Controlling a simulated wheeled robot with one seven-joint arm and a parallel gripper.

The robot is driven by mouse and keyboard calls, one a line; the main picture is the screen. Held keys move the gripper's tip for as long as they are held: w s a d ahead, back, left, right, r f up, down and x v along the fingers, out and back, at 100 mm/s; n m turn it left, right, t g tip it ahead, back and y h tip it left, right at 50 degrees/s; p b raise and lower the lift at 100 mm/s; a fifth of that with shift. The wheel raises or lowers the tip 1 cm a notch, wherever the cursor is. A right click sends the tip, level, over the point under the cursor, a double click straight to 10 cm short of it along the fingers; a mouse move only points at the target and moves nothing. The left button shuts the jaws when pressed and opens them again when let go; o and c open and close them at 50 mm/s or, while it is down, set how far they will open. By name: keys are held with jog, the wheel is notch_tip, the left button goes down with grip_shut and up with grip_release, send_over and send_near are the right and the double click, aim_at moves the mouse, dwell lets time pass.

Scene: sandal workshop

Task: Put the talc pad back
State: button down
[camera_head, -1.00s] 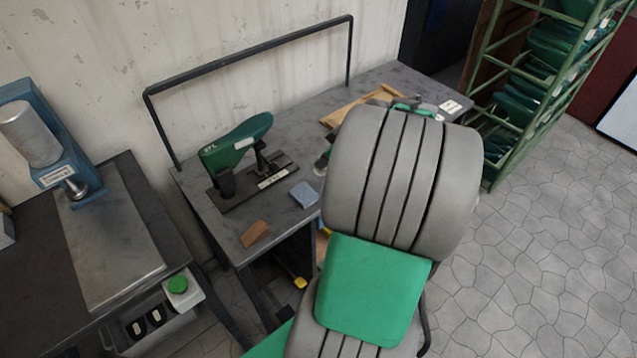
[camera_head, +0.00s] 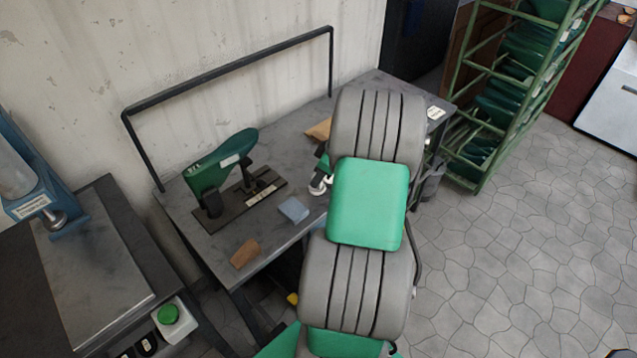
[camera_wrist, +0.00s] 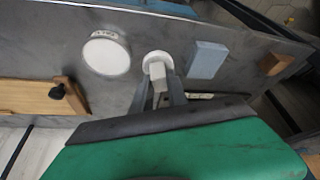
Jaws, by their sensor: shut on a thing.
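The talc pad appears to be the small white round piece with a pale block-like handle (camera_wrist: 157,60) in the wrist view. My gripper (camera_wrist: 160,85) is shut on its handle, with a finger on each side. The pad is over the grey bench; I cannot tell whether it touches the top. A round white tin or dish (camera_wrist: 106,56) with a label on its side stands left of the pad, apart from it. In the head view, my arm hides most of this area; only small white parts show beside it.
A blue block (camera_head: 293,209) and a brown block (camera_head: 245,253) lie on the bench (camera_head: 215,245). A green last on a stand (camera_head: 220,162) is near the wall. A wooden tray (camera_wrist: 40,97) lies left of the tin. A green rack (camera_head: 470,110) stands beyond.

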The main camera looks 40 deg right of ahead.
notch_tip(320, 180, down, 3)
jog(key=shift+w+f, duration=0.1)
jog(key=shift+f, duration=0.05)
jog(key=c, duration=1.3)
grip_release()
jog(key=v, duration=1.2)
jog(key=w+a+r+m+g, duration=0.1)
jog(key=w+a+r, duration=0.1)
jog(key=a, duration=0.6)
jog(key=w+a+r, duration=0.2)
jog(key=a, duration=0.5)
jog(key=s+a+m+h, duration=0.1)
jog(key=s+a+m, duration=0.1)
jog(key=s+a, duration=0.3)
jog(key=s+a+m, duration=0.1)
jog(key=s+a, duration=0.4)
jog(key=a, duration=0.8)
jog(key=shift+a+r+m+h, duration=0.15)
jog(key=shift+r+m+h, duration=0.25)
